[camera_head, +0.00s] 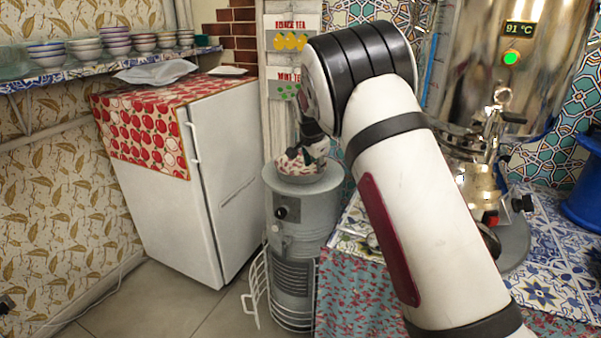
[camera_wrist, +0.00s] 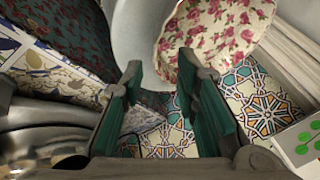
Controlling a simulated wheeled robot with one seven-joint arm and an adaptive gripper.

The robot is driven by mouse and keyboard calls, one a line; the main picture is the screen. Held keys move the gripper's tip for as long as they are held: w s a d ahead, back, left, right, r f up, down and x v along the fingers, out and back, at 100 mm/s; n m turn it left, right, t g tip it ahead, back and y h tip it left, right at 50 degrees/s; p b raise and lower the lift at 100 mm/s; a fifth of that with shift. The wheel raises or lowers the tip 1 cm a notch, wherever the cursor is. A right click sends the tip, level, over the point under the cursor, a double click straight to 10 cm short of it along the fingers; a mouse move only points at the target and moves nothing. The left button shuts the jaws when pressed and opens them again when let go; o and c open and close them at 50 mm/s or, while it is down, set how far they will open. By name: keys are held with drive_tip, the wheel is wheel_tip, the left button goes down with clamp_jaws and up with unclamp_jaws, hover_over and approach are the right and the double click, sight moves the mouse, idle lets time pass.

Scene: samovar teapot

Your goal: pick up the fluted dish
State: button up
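The fluted dish (camera_head: 297,165), white with a red floral pattern, sits on top of the grey cylindrical heater (camera_head: 300,190) in the head view. In the wrist view the dish (camera_wrist: 222,30) shows its scalloped rim at the top, right of centre. My gripper (camera_wrist: 160,64) is open, with green pads on its fingers and nothing gripped between them. Its right fingertip overlaps the near edge of the dish in the picture; I cannot tell whether they touch. In the head view my gripper (camera_head: 308,142) is just above the dish and partly hides it.
A white fridge (camera_head: 220,170) with a cherry-patterned cloth stands to the left. A shelf of bowls (camera_head: 115,40) is on the wall. A large metal samovar (camera_head: 490,75) stands on the tiled counter (camera_head: 555,260) at right. Tiled wall lies behind the heater.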

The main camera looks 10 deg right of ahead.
sight(317, 179)
drive_tip(key=shift+b+x, duration=0.55)
drive_tip(key=shift+x, duration=2.2)
drive_tip(key=shift+s+d, duration=0.1)
drive_tip(key=shift+s, duration=0.1)
drive_tip(key=shift+c, duration=0.3)
clamp_jaws()
